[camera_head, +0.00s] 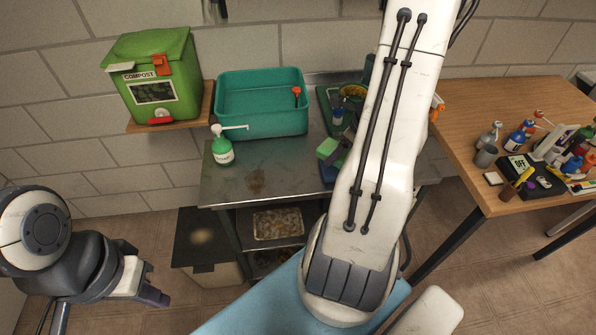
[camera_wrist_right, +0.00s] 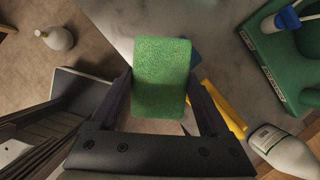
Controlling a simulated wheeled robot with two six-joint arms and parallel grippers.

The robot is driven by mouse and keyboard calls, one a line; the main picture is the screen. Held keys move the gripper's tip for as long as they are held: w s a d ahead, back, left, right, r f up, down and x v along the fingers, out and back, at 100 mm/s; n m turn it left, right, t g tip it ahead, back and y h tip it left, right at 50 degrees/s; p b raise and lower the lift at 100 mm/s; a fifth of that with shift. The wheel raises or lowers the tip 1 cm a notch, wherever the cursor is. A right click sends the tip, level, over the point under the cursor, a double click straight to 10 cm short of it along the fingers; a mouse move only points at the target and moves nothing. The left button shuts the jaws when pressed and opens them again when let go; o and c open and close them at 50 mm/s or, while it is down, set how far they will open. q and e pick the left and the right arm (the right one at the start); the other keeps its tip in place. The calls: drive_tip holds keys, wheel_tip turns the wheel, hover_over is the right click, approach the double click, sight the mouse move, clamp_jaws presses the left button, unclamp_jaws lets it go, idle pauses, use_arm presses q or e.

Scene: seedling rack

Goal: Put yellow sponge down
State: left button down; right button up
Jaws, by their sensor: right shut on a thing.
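My right gripper (camera_wrist_right: 165,105) is shut on a sponge (camera_wrist_right: 162,75) in the right wrist view. The face of the sponge that shows is green; I see no yellow on it. In the head view the sponge (camera_head: 327,148) shows as a small green block over the right part of the metal table (camera_head: 265,182), beside my right arm, which hides the gripper. I cannot tell whether the sponge touches the table. My left gripper (camera_head: 150,287) is low at the left, away from the table; its fingers show too poorly to tell their state.
A teal basin (camera_head: 262,122) stands at the table's back, with a green-labelled pump bottle (camera_head: 222,150) at the left edge. A green tray (camera_wrist_right: 268,70) lies right of the sponge, near a yellow item (camera_wrist_right: 226,108) and a white bottle (camera_wrist_right: 287,150).

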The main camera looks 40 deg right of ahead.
drive_tip(key=b, duration=0.2)
hover_over(296, 172)
drive_tip(key=s, duration=0.1)
drive_tip(key=f, duration=0.6)
drive_tip(key=shift+s+d+f, duration=0.1)
drive_tip(key=shift+s+f, duration=0.1)
drive_tip(key=shift+f, duration=0.1)
drive_tip(key=shift+f+b, duration=0.8)
drive_tip(key=shift+f, duration=1.2)
drive_tip(key=shift+f, duration=0.1)
drive_tip(key=shift+f, duration=0.15)
drive_tip(key=o, duration=1)
drive_tip(key=shift+o, duration=0.2)
